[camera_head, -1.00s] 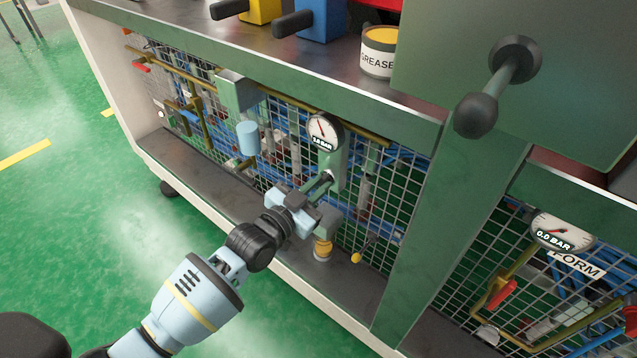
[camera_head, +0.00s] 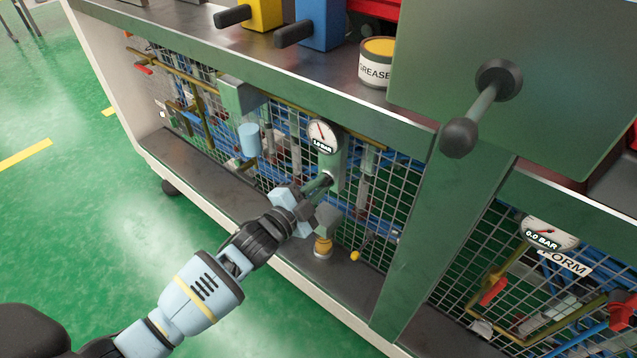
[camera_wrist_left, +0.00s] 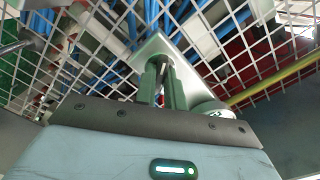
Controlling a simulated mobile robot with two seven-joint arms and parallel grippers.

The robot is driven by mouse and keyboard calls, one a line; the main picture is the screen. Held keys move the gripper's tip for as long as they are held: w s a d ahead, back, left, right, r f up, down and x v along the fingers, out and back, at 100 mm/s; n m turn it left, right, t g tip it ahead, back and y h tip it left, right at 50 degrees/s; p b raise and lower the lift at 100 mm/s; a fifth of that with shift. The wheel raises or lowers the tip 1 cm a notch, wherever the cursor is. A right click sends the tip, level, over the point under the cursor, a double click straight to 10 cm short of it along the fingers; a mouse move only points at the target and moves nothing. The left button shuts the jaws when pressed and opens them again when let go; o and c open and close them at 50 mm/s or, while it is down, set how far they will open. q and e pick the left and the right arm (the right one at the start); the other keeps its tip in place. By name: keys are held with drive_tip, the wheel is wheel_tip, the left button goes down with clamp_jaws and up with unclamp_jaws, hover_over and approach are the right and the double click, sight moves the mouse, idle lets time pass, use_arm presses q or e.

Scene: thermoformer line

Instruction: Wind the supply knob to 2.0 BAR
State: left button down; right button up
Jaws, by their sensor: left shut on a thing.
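The supply regulator (camera_head: 335,168) is a green body on the mesh front of the machine, with a round white gauge (camera_head: 323,135) on top. The gauge's small digital reading is too blurred to read surely. My left gripper (camera_head: 320,186) is at the lower front of the regulator, shut on the supply knob. The knob is mostly hidden by the fingers. In the left wrist view the two green fingers (camera_wrist_left: 162,88) reach to the regulator's pale green body (camera_wrist_left: 185,75), with a thin dark part between them. My right gripper is not in view.
A grey elbow fitting (camera_head: 327,222) with an amber part (camera_head: 323,246) stands close below the gripper. Wire mesh, pipes and a light-blue cup (camera_head: 249,139) are around. A FORM gauge (camera_head: 547,234) reads 0.0 BAR at right. A lever (camera_head: 470,125) juts out above.

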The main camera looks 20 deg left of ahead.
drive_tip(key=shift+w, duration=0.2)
use_arm(q)
drive_tip(key=m, duration=0.5)
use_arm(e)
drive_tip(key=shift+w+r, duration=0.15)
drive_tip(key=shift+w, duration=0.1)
use_arm(q)
drive_tip(key=shift+m, duration=0.6)
drive_tip(key=c, duration=1.4)
unclamp_jaws()
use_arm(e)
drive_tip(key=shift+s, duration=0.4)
